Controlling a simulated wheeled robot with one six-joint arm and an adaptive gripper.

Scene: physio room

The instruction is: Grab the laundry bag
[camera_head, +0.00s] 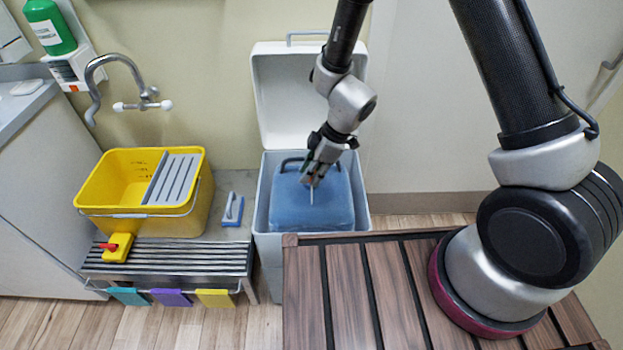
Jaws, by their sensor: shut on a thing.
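The laundry bag (325,207) is a blue, boxy bag with a dark handle at its top. It sits inside an open grey bin (263,222), whose white lid (283,95) stands raised against the wall. My gripper (312,180) reaches down from above onto the top of the bag, at its handle. Its jaws are shut on the bag; the exact grip is small and partly hidden by the gripper itself. A thin pale strip hangs on the bag just below the jaws. The lower part of the bag is hidden by the bin walls.
A yellow bucket (110,190) with a grey wringer stands on a slatted metal bench (180,256) left of the bin, below a wall tap (140,104). Coloured cloths hang at the bench front. Wooden floor (150,325) shows in front.

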